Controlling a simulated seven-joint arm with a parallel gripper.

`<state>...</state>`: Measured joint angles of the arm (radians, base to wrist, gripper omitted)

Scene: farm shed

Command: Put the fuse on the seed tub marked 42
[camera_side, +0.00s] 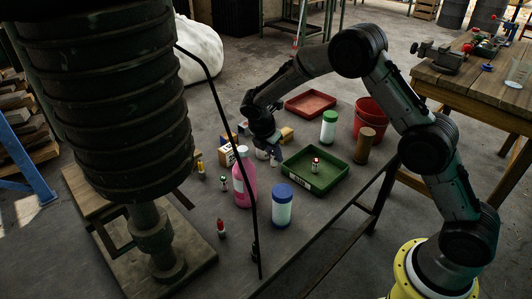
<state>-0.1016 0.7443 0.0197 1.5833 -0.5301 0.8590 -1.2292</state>
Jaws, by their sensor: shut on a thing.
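My gripper (268,155) points down over the table's middle, just left of a green tray (329,188). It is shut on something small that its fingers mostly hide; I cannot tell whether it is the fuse. Small upright pieces stand about: one with a red top (315,166) in the green tray, a yellow one (201,167), a green-topped one (224,183) and a red-topped one (221,228). A white tub with a green lid (329,128) and a white tub with a blue lid (282,207) stand on the table. I cannot read a 42 on either.
A pink bottle (244,180) stands close in front of my gripper. A box (227,156), a yellowish block (286,136), a red tray (311,104), a brown cylinder (364,146) and a red bucket (371,116) surround it. A dark ribbed column and a thin rod block part of the view.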

